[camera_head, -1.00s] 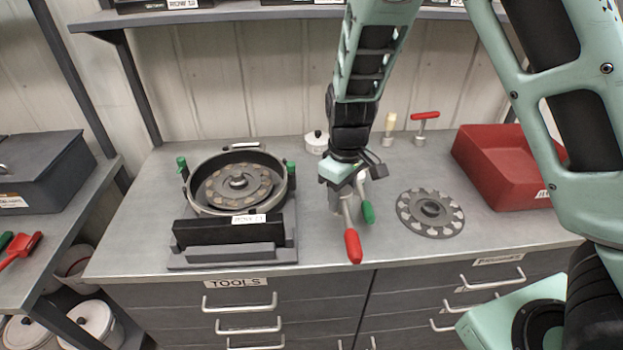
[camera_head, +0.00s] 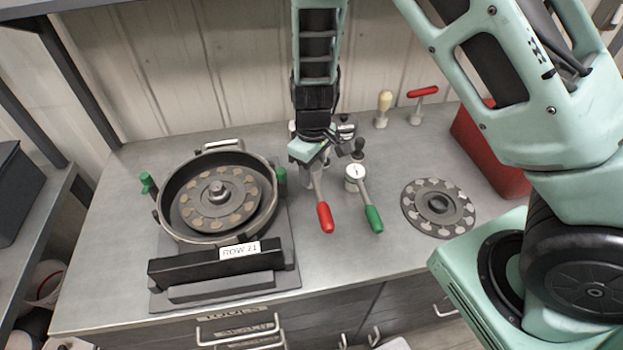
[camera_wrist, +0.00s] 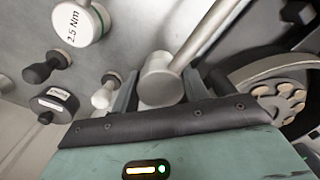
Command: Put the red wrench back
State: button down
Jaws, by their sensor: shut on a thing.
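My gripper (camera_head: 307,168) is shut on the grey head of the red wrench, between the round seed meter and the green wrench. The red wrench (camera_head: 325,217) has its red handle pointing toward the counter's front. In the wrist view its round grey head (camera_wrist: 158,80) sits between the jaws, with the shaft running up and right. I cannot tell whether it touches the counter. The green wrench (camera_head: 373,218) lies just right of it, apart, with a white round face (camera_head: 355,172). That face reads "2.5 Nm" in the wrist view (camera_wrist: 75,25).
The open seed meter (camera_head: 218,192) with its "ROW 21" block (camera_head: 225,262) stands left. A loose seed plate (camera_head: 438,207) lies right, before a red bin (camera_head: 487,150). A red T-handle tool (camera_head: 420,105) and a pale-handled tool (camera_head: 383,108) stand behind. Small knobs (camera_wrist: 45,70) stand near my gripper.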

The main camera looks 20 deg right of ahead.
jog(key=shift+f+p, duration=0.35)
jog(key=shift+f, duration=1.85)
jog(key=shift+f, duration=0.15)
jog(key=c, duration=0.7)
grip_release()
